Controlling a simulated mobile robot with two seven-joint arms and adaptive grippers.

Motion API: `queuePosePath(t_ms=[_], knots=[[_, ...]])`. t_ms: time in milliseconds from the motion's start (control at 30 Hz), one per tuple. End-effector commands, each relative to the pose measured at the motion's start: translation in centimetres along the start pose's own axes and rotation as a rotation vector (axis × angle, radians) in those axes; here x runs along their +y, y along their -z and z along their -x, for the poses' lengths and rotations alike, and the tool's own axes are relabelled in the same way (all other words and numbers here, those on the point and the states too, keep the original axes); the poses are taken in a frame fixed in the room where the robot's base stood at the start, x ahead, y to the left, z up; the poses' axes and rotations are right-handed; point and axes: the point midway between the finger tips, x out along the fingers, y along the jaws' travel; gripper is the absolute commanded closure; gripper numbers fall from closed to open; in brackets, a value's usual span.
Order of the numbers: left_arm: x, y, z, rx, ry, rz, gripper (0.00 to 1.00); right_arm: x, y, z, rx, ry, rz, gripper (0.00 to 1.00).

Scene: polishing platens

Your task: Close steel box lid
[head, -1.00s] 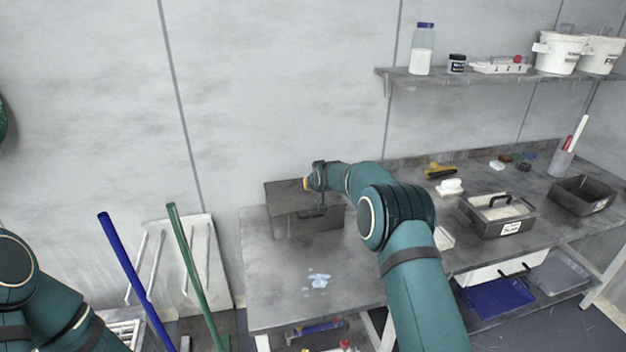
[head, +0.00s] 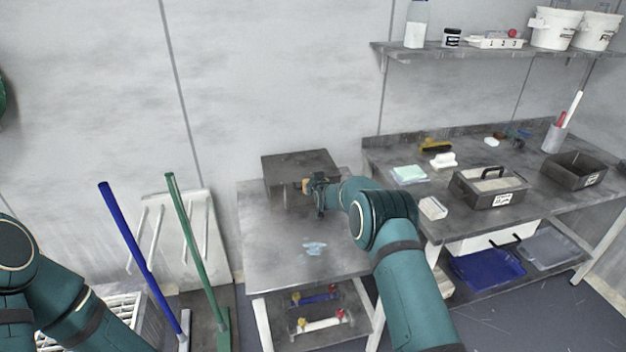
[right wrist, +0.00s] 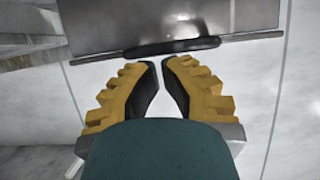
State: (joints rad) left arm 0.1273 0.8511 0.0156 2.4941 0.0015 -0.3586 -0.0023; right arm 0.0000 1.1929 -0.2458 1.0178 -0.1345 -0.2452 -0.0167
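The dark steel box (head: 275,192) stands at the back of the low grey table. Its lid (head: 298,164) lies over the top and looks about level; a small gap at the front edge cannot be ruled out. My right gripper (head: 306,187) is at the front of the box, hiding part of its front face. In the right wrist view, my right gripper's yellow fingers (right wrist: 159,62) converge with tips almost together and nothing seen between them. A dark handle (right wrist: 172,47) on a dark steel panel is just beyond the tips. My left gripper is out of view.
The low table (head: 265,250) has a pale blue patch (head: 314,248) and is otherwise clear in front. A workbench (head: 420,205) on the right holds a handled tray (head: 490,190) and an open bin (head: 575,172). Blue (head: 130,240) and green (head: 195,250) poles stand left.

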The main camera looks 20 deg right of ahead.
Motion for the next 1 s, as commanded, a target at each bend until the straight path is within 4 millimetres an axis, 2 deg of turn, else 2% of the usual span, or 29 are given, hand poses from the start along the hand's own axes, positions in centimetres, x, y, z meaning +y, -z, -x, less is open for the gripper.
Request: queuePosePath(t_ms=[400, 1000], knots=[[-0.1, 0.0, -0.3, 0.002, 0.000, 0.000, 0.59, 0.0, -1.6, -0.7, -0.001, 0.000, 0.000, 1.00], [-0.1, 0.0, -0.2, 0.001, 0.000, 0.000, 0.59, 0.0, -1.3, -0.6, 0.000, 0.000, 0.000, 1.00]])
